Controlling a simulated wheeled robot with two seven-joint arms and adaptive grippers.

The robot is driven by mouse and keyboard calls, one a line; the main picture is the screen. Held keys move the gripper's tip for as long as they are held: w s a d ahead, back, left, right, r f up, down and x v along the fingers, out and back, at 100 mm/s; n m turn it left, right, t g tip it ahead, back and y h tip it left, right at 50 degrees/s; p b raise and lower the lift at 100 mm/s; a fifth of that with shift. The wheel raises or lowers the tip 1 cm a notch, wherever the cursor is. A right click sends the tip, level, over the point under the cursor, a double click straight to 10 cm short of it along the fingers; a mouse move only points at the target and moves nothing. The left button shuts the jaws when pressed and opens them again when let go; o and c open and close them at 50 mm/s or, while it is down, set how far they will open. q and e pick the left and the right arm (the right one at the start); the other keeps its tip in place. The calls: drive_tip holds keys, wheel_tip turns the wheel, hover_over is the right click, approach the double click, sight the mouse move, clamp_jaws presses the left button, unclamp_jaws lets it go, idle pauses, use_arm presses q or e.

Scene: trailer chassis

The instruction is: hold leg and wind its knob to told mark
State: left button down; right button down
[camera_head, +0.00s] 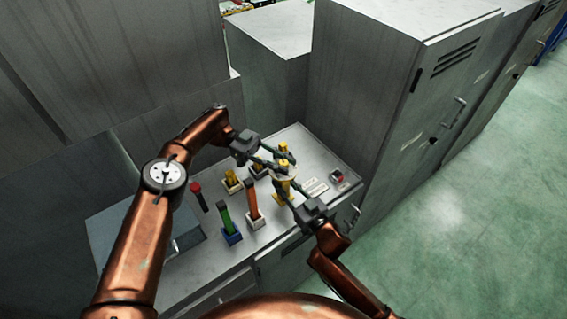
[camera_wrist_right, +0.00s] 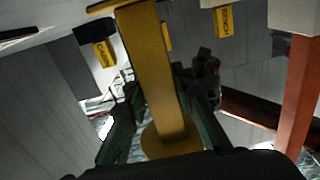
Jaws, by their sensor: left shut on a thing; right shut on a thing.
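A yellow leg (camera_head: 284,187) stands upright on the grey cabinet top, with a pale disc and a yellow upper part around it. My left gripper (camera_head: 277,164) reaches in from the left and is shut on the leg's upper part, seemingly its knob. My right gripper (camera_head: 287,186) comes from the lower right and is shut on the leg lower down. In the right wrist view the yellow leg (camera_wrist_right: 150,75) runs between the dark fingers (camera_wrist_right: 160,125), with a round yellow plate (camera_wrist_right: 172,141) at one end. Any mark on the leg is too small to read.
An orange leg (camera_head: 252,200) in a white base, a green leg (camera_head: 225,217) in a blue base, a yellow piece (camera_head: 231,178) and a red-topped post (camera_head: 197,190) stand to the left. A small red-buttoned box (camera_head: 338,176) lies right. Tall grey cabinets (camera_head: 365,90) stand behind and right.

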sight(283, 162)
idle(0.3)
use_arm(q)
drive_tip(key=c, duration=1.6)
unclamp_jaws()
wheel_tip(283, 162, up, 10)
drive_tip(key=shift+f, duration=0.1)
